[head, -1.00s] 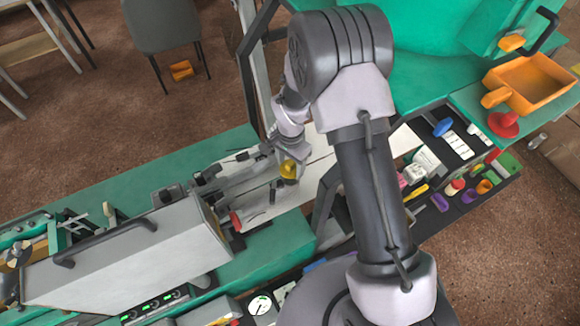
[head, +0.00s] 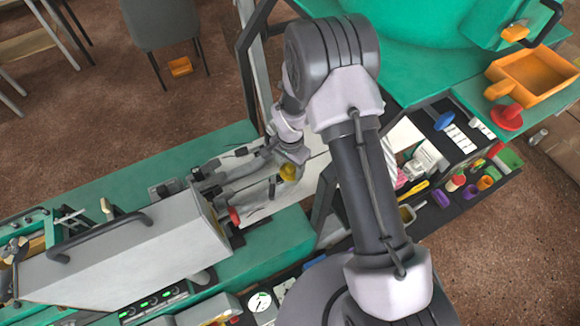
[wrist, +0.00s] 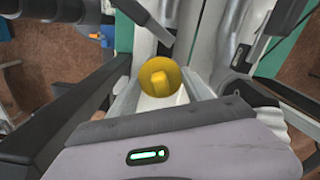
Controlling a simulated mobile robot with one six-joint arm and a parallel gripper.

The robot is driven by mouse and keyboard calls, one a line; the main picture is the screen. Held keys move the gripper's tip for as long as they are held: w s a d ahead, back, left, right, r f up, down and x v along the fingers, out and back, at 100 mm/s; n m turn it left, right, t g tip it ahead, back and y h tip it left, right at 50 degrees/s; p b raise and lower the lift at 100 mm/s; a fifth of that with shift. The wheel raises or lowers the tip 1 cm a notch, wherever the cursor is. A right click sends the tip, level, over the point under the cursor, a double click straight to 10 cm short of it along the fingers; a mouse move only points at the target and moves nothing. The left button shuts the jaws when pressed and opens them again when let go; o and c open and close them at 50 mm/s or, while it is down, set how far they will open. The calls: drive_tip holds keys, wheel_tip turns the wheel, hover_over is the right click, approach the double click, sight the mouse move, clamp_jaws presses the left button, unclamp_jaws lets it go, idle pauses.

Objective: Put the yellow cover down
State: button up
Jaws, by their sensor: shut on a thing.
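The yellow cover (head: 288,172) is round with a raised block-shaped grip in its middle. My gripper (head: 283,163) is shut on it and holds it over the white strip (head: 262,212) beside the grey machine. In the wrist view the yellow cover (wrist: 160,78) faces the camera between the two fingers of my gripper (wrist: 160,100). The underside of the cover is hidden, and I cannot tell how high it is above the surface.
The grey machine housing (head: 125,252) stands at left on a green bench (head: 150,188). A red part (head: 234,215) sits at its right end.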

drive_tip(key=o, duration=1.3)
drive_tip(key=shift+o, duration=0.2)
drive_tip(key=shift+r+p, duration=0.35)
drive_tip(key=shift+p, duration=0.1)
wheel_tip(320, 180, up, 16)
drive_tip(key=f, duration=0.1)
wheel_tip(320, 180, up, 13)
drive_tip(key=n+t+y, duration=0.1)
drive_tip(key=t, duration=0.1)
hover_over(291, 167)
drive_tip(key=s+d, duration=0.3)
drive_tip(key=s, duration=0.2)
drive_tip(key=s+d+r+n+t, duration=0.1)
drive_tip(key=s+r+t, duration=0.1)
drive_tip(key=s+r, duration=0.3)
drive_tip(key=s+d+r+n+t+y, duration=0.1)
drive_tip(key=s+r, duration=0.3)
drive_tip(key=s, duration=0.8)
drive_tip(key=shift+d+r+n+t, duration=0.25)
drive_tip(key=shift+r+n+t, duration=0.15)
drive_tip(key=shift+n, duration=0.4)
